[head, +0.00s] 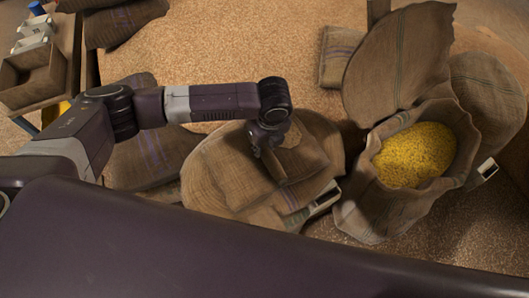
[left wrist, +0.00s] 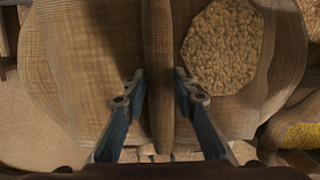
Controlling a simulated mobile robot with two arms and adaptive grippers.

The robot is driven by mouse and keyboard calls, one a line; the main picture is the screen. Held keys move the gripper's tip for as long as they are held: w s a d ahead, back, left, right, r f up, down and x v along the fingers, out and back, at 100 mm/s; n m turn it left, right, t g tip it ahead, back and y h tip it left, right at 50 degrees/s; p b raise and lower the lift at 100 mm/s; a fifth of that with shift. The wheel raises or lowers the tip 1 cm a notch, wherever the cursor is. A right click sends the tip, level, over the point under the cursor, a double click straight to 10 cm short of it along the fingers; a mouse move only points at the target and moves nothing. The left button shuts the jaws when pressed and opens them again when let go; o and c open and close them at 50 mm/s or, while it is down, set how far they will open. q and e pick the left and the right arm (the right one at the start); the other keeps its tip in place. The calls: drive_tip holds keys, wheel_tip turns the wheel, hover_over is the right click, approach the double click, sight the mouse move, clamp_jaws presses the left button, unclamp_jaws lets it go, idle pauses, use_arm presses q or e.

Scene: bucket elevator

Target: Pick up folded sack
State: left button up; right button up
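My left gripper (head: 264,140) hangs over the brown sacks in the middle of the head view. In the left wrist view, its two fingers (left wrist: 158,88) stand on either side of a narrow upright strip of brown sackcloth (left wrist: 158,45), which looks like the folded sack seen edge-on. The fingertips are very close to the cloth; whether they press on it cannot be told. In the head view a darker brown cloth panel (head: 298,165) lies below the gripper, partly hidden by it. My right gripper is not in view.
A wide sack (head: 215,170) lies below the gripper; brown grain (left wrist: 222,45) shows beside the strip. An open sack (head: 375,215) holds yellow grain (head: 415,155) at right. More sacks (head: 342,50) lie behind and at left (head: 145,165). A wooden box (head: 35,75) stands at far left.

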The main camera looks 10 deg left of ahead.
use_arm(q)
clamp_jaws()
drive_tip(key=shift+r, duration=0.15)
